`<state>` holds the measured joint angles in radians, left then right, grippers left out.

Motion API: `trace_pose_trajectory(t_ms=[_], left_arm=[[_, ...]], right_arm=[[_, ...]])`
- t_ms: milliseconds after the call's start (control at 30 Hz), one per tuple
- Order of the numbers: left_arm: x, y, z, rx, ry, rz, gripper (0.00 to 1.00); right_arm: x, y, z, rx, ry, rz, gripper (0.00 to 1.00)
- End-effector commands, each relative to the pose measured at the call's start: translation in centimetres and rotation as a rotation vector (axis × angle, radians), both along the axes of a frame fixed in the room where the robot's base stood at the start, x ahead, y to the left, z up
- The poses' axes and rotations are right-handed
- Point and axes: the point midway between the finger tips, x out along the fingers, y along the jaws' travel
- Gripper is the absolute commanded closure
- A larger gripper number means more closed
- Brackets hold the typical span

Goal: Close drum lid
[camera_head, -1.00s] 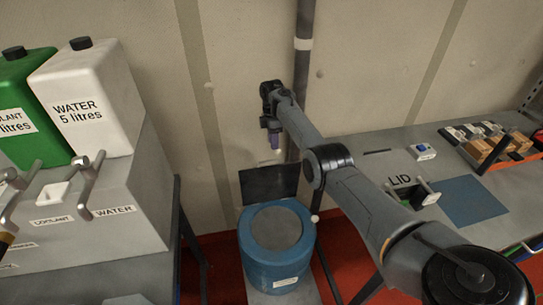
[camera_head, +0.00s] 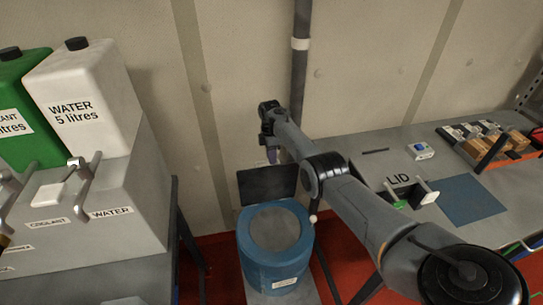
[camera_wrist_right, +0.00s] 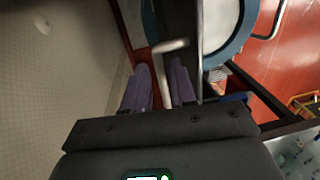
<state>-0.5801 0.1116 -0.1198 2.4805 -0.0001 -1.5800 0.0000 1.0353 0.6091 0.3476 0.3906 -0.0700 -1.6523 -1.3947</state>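A blue drum (camera_head: 275,265) with a grey round top stands on the floor, seen in the head view. A dark flat panel, which looks like its lid (camera_head: 268,184), stands raised behind it; its edge also shows in the right wrist view (camera_wrist_right: 182,25). My right gripper (camera_head: 272,158) points down by the lid's upper edge on the wall side. In the wrist view its purple fingers (camera_wrist_right: 160,85) are apart, with a pale bar (camera_wrist_right: 170,46) just ahead, near the lid. I cannot tell whether they touch the lid. My left gripper is not seen.
A vertical pipe (camera_head: 300,75) runs up the wall behind. A grey bench (camera_head: 445,215) with a box labelled LID stands right, under my arm. A grey dispenser with white (camera_head: 85,95) and green (camera_head: 25,115) containers stands left.

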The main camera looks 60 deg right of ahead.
Motion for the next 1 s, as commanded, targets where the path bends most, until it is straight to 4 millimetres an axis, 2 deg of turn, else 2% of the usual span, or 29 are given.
trace_pose_trajectory(t_ms=[33, 133, 167, 1000], left_arm=[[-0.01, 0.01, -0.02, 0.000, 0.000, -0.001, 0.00], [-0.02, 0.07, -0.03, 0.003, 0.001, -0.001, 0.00], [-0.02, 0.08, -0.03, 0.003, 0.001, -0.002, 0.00], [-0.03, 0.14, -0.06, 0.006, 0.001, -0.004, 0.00]], right_arm=[[0.00, 0.00, 0.01, 0.000, 0.000, 0.000, 0.83], [0.00, 0.00, 0.02, 0.000, 0.000, 0.000, 0.98], [0.00, 0.00, 0.02, 0.000, 0.000, 0.000, 1.00], [0.00, -0.02, 0.06, 0.000, 0.000, 0.000, 1.00]])
